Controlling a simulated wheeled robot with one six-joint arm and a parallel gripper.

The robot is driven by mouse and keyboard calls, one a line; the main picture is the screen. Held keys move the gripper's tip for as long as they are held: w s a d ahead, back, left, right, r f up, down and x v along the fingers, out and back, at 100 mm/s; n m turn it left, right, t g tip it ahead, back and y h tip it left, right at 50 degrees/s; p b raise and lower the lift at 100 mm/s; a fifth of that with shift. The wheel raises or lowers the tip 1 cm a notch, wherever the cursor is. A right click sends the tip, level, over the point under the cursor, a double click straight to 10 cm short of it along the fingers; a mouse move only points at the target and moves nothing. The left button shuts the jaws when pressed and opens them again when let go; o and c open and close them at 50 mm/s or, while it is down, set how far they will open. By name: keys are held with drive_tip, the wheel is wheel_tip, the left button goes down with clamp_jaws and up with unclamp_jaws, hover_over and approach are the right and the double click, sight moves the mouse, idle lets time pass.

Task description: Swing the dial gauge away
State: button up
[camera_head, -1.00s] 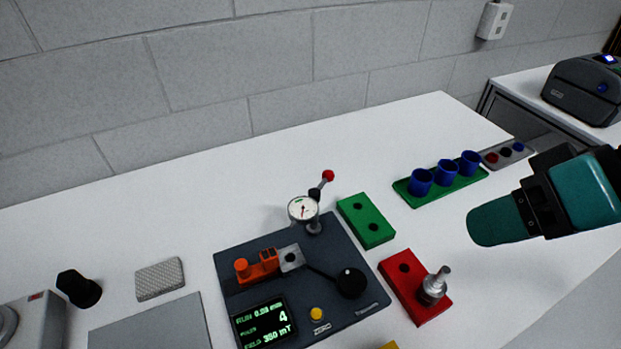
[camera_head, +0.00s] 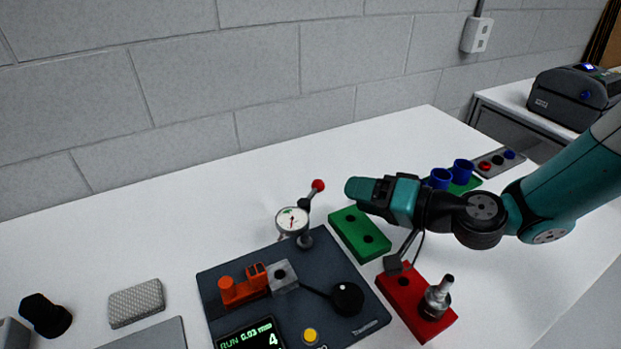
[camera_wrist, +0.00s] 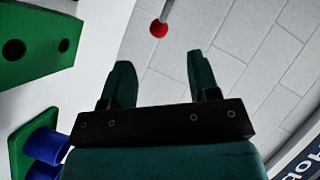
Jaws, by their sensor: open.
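The dial gauge (camera_head: 292,221) has a round white face and stands on a post at the back edge of the dark test plate (camera_head: 350,318). Its lever rises to the right and ends in a red ball (camera_head: 318,185). The ball also shows at the top of the wrist view (camera_wrist: 159,29), beyond the fingertips and a little left of the line between them. My gripper (camera_wrist: 158,68) is open and empty. In the head view my arm reaches in from the right, with its end to the right of the red ball and apart from it.
A green block (camera_head: 343,217) lies under my arm's end. A red block (camera_head: 398,290) holds a metal part. A green rack with blue cups (camera_head: 462,172) is partly hidden behind my arm. A display (camera_head: 250,338) reads RUN. The white table behind the gauge is clear.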

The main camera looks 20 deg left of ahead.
sight(323, 187)
drive_tip(key=p+x, duration=0.3)
drive_tip(key=x, duration=0.8)
drive_tip(key=shift+f, duration=0.1)
clamp_jaws()
